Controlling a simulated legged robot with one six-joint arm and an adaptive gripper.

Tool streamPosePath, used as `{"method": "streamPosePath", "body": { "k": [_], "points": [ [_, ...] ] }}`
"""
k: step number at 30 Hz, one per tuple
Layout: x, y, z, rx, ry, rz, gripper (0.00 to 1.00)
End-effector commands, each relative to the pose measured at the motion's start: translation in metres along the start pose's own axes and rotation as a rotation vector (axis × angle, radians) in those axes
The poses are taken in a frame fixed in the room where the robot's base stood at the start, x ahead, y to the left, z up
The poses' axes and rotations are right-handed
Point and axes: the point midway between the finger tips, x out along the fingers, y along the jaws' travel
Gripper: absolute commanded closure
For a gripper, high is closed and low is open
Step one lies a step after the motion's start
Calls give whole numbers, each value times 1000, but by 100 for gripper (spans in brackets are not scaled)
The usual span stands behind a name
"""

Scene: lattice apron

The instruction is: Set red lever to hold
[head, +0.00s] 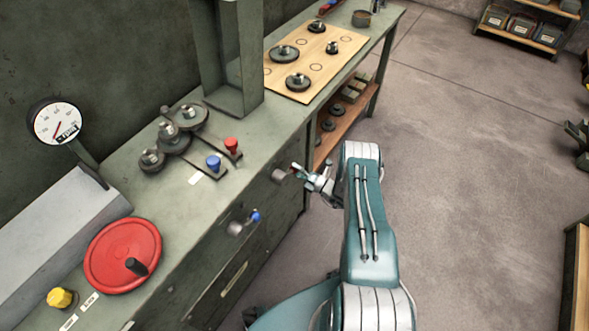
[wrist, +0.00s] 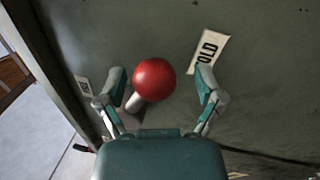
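The red lever's round red knob (wrist: 154,79) is in the middle of the wrist view, on a short pale stem that runs down and left. My gripper (wrist: 160,82) is open, one finger on each side of the knob, with a gap on both sides. A white label (wrist: 208,50) reading "OLD", its first letter hidden or cut off, lies right of the knob. A second small label (wrist: 83,86) at the left is partly covered by my left finger. In the head view my gripper (head: 307,178) is at the bench front, hiding most of the red lever.
A blue-knobbed lever (head: 254,216) sits on the same bench front, lower left of my gripper. Blue (head: 213,161) and red (head: 232,145) knobs, a red handwheel (head: 112,245) and a gauge (head: 58,121) are above on the bench.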

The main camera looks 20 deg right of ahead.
Motion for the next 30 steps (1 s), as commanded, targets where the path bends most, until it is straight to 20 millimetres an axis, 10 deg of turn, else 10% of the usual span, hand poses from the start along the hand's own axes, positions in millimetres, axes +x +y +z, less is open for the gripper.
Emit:
{"method": "streamPosePath", "body": {
  "k": [10, 30],
  "points": [
    [-10, 1, 1, -1, -2, 2, 13],
    [-118, -2, 1, 1, 0, 1, 13]
  ]
}}
